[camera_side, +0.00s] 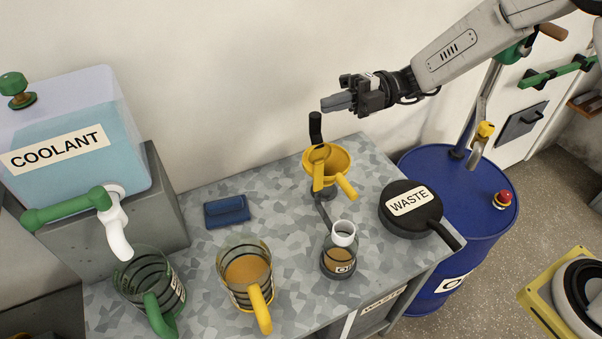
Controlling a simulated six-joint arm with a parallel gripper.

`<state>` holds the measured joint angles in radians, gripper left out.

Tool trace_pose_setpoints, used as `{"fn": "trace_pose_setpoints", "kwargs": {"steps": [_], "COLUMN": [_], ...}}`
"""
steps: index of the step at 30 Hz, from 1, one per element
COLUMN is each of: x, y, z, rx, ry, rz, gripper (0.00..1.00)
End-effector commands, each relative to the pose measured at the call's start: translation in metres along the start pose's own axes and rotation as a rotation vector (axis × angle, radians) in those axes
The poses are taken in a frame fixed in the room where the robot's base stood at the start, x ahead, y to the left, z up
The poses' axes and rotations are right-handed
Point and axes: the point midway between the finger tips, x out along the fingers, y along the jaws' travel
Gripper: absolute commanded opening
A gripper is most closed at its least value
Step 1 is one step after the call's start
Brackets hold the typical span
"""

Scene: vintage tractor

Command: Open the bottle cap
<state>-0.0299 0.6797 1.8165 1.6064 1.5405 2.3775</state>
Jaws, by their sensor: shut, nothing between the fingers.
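A small round bottle (338,264) with brown liquid and a partly seen dark label stands near the front edge of the metal table. A white cap or collar (344,232) sits at its top; I cannot tell whether it is closed. My gripper (325,104) is shut and empty, pointing left. In the picture it appears above the yellow funnel and well above the bottle, touching neither. No part of the bottle is hidden by my gripper.
A yellow funnel (338,160) stands behind the bottle. A WASTE pan (398,223) lies to its right and a yellow-handled jug (232,294) to its left. A coolant tank (85,118), green-handled jug (130,282), blue sponge-like block (227,211) and blue drum (480,215) surround it.

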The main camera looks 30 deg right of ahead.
Motion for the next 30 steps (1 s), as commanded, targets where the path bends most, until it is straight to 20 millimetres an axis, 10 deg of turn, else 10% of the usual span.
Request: {"fn": "trace_pose_setpoints", "kwargs": {"steps": [30], "x": [-0.034], "y": [0.021], "z": [-0.020], "rx": [0.000], "ry": [-0.004], "rz": [0.001], "gripper": [0.00]}}
